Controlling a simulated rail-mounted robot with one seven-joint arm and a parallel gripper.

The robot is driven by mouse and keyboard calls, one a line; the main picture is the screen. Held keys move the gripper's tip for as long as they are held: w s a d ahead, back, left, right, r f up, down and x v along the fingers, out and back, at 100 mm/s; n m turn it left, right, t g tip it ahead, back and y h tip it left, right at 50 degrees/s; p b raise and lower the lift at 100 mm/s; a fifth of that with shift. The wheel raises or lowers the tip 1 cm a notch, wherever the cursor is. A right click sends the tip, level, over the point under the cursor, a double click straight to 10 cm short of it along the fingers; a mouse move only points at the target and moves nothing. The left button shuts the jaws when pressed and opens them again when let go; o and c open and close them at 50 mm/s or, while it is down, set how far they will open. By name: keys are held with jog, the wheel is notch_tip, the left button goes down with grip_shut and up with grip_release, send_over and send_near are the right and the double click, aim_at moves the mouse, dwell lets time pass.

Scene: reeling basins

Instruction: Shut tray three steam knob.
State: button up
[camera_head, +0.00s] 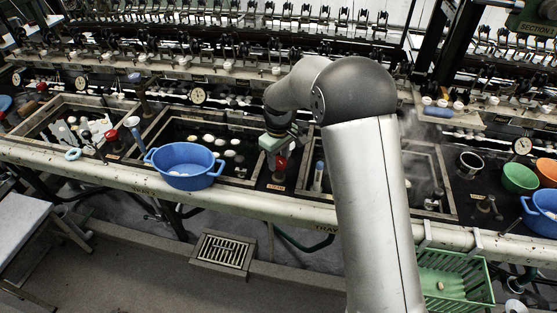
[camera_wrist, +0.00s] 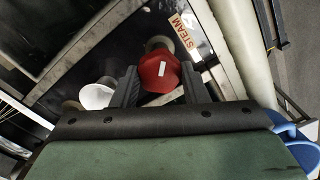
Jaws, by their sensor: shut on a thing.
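A red steam knob (camera_wrist: 158,73) with a white mark on its face sits between the two dark fingers of my gripper (camera_wrist: 160,82) in the wrist view. The fingers are shut on it, one on each side. A white plate reading STEAM (camera_wrist: 183,29) lies just beyond it. In the head view my gripper (camera_head: 277,147) reaches down to the same red knob (camera_head: 280,163), on the dark panel between two basins. A small label (camera_head: 276,187) shows below it.
A blue tub (camera_head: 186,166) rests on the front rail left of my gripper. Another red knob (camera_head: 112,136) stands farther left. A blue-topped upright handle (camera_head: 318,176) is close on the right. Green (camera_head: 519,178) and orange bowls (camera_head: 546,172) stand at far right.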

aim_at(279, 160)
jog(key=m+b, duration=0.1)
jog(key=m, duration=0.3)
jog(key=shift+m+b, duration=0.3)
jog(key=m, duration=0.4)
jog(key=shift+b, duration=0.4)
jog(key=shift+m, duration=0.3)
jog(key=o, duration=1)
jog(key=shift+c, duration=0.2)
notch_tip(279, 160, up, 18)
jog(key=b, duration=0.1)
jog(key=shift+f, duration=0.25)
